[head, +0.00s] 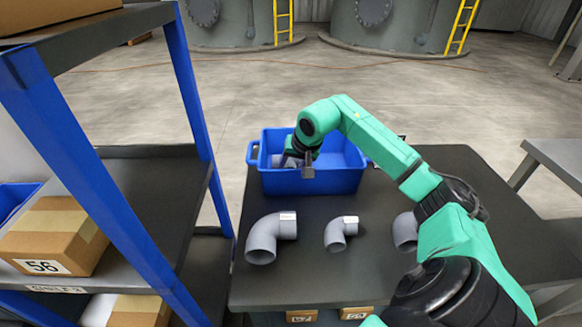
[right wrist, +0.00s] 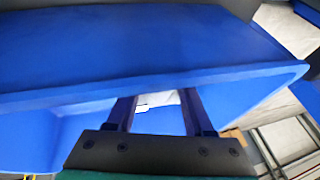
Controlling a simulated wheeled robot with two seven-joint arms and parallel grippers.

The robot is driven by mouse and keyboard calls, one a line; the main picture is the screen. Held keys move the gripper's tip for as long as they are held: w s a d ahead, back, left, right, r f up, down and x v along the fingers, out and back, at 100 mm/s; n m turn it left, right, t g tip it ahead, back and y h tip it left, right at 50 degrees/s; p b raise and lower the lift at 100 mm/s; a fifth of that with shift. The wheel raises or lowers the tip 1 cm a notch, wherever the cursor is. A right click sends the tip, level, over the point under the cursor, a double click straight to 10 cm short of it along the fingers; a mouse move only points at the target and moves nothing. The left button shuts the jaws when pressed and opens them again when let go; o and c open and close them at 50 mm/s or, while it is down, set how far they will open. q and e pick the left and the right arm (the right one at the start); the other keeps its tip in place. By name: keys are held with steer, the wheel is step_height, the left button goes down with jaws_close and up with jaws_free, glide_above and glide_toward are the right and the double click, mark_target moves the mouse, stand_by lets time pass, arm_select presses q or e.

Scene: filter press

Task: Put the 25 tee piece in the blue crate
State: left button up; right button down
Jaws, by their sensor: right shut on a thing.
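The blue crate (head: 335,182) stands at the back left of the dark table. My right gripper (head: 300,160) reaches down into it over its front left part. It is shut on a grey pipe fitting (head: 284,161), mostly hidden by the gripper and the crate wall, so I cannot tell its shape or number, or whether it touches the crate floor. In the right wrist view, the crate (right wrist: 120,45) fills much of the picture and a pale patch shows between my fingers (right wrist: 160,105). My left gripper is not in view.
A large grey elbow (head: 265,240), a smaller elbow (head: 340,233) and another grey fitting (head: 405,230), partly behind my arm, lie on the table (head: 300,278). A blue-post shelf (head: 110,185) with cardboard boxes (head: 55,240) stands at left.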

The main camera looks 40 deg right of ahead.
steer(key=shift+f, duration=0.15)
steer(key=shift+c, duration=1.4)
jaws_free()
steer(key=shift+r, duration=0.3)
steer(key=shift+s+r, duration=0.2)
steer(key=shift+r, duration=0.1)
steer(key=v, duration=1.1)
steer(key=shift+b, duration=0.3)
steer(key=shift+r, duration=0.15)
